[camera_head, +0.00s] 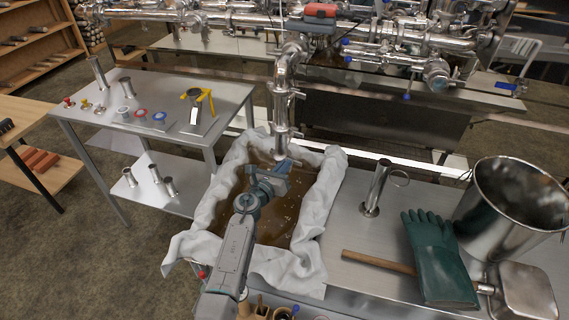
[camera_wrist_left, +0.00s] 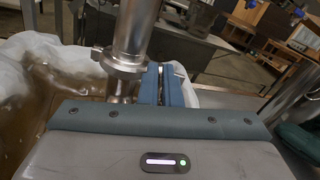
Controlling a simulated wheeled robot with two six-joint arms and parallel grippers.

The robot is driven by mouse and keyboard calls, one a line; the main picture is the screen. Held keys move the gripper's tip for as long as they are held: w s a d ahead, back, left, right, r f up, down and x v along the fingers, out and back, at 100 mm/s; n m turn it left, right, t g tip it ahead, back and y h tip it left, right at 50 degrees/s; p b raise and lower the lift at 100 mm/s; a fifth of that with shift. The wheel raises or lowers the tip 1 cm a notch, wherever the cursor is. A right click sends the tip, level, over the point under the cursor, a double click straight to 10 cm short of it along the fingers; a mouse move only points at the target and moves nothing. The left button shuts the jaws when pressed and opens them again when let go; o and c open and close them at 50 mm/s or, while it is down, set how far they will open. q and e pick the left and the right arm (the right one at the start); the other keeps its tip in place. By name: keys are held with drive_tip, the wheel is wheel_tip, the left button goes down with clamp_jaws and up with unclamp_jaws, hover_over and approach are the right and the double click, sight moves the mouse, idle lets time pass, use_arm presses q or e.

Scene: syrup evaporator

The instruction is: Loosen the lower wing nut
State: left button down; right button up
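A steel vertical pipe (camera_head: 281,105) with clamp joints comes down over a cloth-lined tub (camera_head: 325,190) of brown liquid. In the left wrist view the pipe (camera_wrist_left: 133,30) has a clamp collar (camera_wrist_left: 118,62) with a small metal piece at its left side. I cannot make out the lower wing nut for certain. My left gripper (camera_head: 284,168) is just below the pipe's lower end in the head view. Its two blue fingers (camera_wrist_left: 162,86) are close together, right of the pipe, with a narrow gap. Whether they grip anything is unclear. My right gripper is out of view.
A steel side table (camera_head: 225,90) with small fittings and a yellow-handled tool stands at left. At right, the counter (camera_head: 340,240) carries a steel cylinder (camera_head: 376,188), a green glove (camera_head: 439,260), a wooden-handled scoop (camera_head: 522,290) and a large pot (camera_head: 510,205). Pipework (camera_head: 400,38) spans the back.

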use_arm(q)
drive_tip(key=c, duration=1.6)
unclamp_jaws()
